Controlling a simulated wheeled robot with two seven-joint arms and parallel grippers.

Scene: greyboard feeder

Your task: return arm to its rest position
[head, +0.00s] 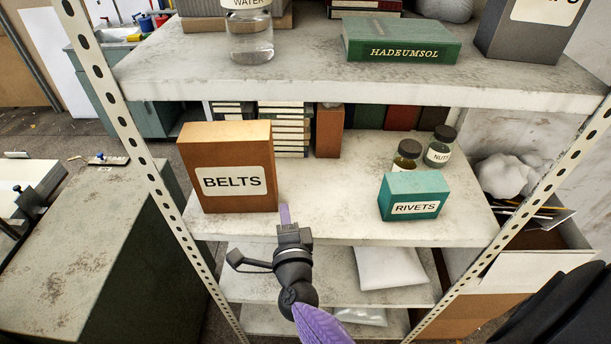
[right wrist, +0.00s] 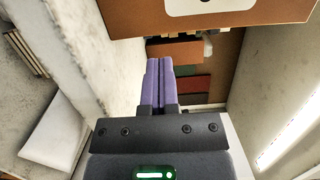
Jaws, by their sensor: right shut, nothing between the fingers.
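My right gripper (head: 285,214) reaches up from the bottom of the head view to the front edge of the middle shelf. Its purple fingers lie together with nothing between them, as the right wrist view (right wrist: 158,82) also shows. The brown BELTS box (head: 226,168) stands upright on the middle shelf (head: 320,220), just left of the fingertips. In the right wrist view the box's brown face (right wrist: 255,14) is at the top, apart from the fingers. My left gripper does not show.
A teal RIVETS box (head: 412,196) and two small jars (head: 438,148) stand on the right of the middle shelf. Books (head: 284,128) line its back. The upper shelf (head: 300,82) hangs above. Perforated posts (head: 140,150) flank the rack. The shelf between the boxes is clear.

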